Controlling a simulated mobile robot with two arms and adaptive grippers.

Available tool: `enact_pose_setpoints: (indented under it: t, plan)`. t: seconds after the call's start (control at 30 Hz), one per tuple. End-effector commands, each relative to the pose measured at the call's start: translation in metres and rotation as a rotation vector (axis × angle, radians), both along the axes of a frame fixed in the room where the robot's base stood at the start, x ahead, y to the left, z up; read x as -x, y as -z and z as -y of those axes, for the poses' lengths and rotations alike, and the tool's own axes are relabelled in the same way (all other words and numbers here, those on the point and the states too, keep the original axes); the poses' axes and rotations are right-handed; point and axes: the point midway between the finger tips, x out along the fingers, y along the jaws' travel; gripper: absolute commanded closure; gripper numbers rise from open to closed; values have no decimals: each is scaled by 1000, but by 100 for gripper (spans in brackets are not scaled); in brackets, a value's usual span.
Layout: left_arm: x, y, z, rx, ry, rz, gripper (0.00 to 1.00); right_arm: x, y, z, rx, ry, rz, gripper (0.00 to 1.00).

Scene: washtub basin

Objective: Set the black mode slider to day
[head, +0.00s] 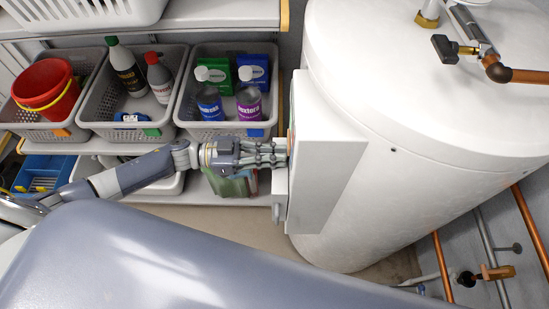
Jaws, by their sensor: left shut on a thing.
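The white control box (326,165) is mounted on the side of a large white tank (425,110). Its front panel faces left and shows only as a thin edge-on strip. My left gripper (284,153) reaches in from the left, with its fingertips at this panel about halfway down. It is shut on a small part there, which fits the black mode slider. The slider itself and its markings are hidden by the fingers and the steep angle, so I cannot tell its setting. My right gripper is not in view.
Grey baskets with bottles (160,79), boxes and a red bucket (46,86) stand on the shelf behind my left arm. A green item (229,184) sits below the gripper. Copper pipes (530,225) run at the right. A grey part juts from the box's lower front.

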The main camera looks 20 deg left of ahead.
Motion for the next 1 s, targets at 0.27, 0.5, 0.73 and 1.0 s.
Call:
enact_pose_setpoints:
  t: [0.27,0.5,0.73,1.0]
  plan:
    - [0,-1,0,0,-1,1,70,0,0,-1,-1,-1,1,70]
    - [0,0,-1,0,-1,1,70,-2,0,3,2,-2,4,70]
    - [6,1,-24,-5,-3,-2,70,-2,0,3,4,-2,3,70]
    - [22,1,-79,-5,-2,-2,70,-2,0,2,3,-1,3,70]
